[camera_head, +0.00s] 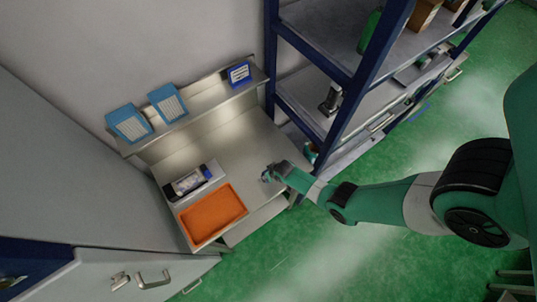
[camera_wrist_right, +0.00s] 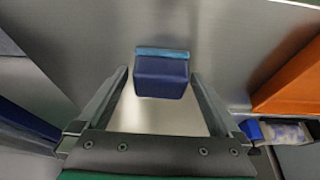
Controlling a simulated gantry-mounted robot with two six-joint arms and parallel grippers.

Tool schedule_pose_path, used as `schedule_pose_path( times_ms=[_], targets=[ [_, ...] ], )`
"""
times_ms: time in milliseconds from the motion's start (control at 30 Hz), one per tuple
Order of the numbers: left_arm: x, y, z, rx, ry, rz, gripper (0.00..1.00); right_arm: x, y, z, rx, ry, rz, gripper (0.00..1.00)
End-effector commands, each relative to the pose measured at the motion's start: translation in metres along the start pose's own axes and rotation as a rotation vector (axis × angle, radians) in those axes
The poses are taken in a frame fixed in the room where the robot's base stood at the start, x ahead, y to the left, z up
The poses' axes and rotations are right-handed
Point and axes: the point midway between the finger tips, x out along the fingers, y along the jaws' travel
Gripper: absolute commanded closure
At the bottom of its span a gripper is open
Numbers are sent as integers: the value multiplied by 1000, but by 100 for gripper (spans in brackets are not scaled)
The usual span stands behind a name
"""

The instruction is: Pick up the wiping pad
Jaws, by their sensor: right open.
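The wiping pad (camera_wrist_right: 162,79), a dark blue block with a light blue strip along its far edge, is on the metal worktop in the right wrist view. My right gripper (camera_wrist_right: 160,90) is open, its fingers on either side of the pad with visible gaps, so it does not grip it. In the head view my right gripper (camera_head: 270,174) is low over the right part of the worktop (camera_head: 245,160). The pad is mostly hidden or too small to make out there. My left gripper is not in view.
An orange tray (camera_head: 212,214) lies at the worktop's front left, with a white and dark device (camera_head: 189,181) behind it. Blue boxes (camera_head: 129,123) and a blue-framed item (camera_head: 239,73) stand on the back ledge. A blue-framed shelf rack (camera_head: 345,112) rises to the right.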

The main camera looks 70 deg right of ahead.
Motion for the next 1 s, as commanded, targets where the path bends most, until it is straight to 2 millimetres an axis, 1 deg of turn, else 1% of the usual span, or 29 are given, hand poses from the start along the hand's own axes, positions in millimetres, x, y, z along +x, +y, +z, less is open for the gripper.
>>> schedule_pose_path(
  times_ms=[33,67,100,267,400,433,667,767,867,1000],
  targets=[
    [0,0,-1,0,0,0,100,-1,0,0,0,0,0,5],
    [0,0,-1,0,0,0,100,-1,0,0,0,0,0,11],
    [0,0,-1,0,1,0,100,-1,0,0,0,0,0,18],
    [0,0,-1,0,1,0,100,-1,0,0,0,0,0,47],
    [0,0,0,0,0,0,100,-1,0,0,0,0,0,72],
    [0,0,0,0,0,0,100,-1,0,0,0,0,0,76],
    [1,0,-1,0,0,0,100,-1,0,-1,0,1,0,76],
    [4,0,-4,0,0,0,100,-5,0,-2,-1,1,0,76],
    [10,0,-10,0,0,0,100,-14,-1,-6,-2,1,-1,76],
    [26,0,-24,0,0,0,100,-35,-2,-15,-5,2,-2,76]
  ],
)
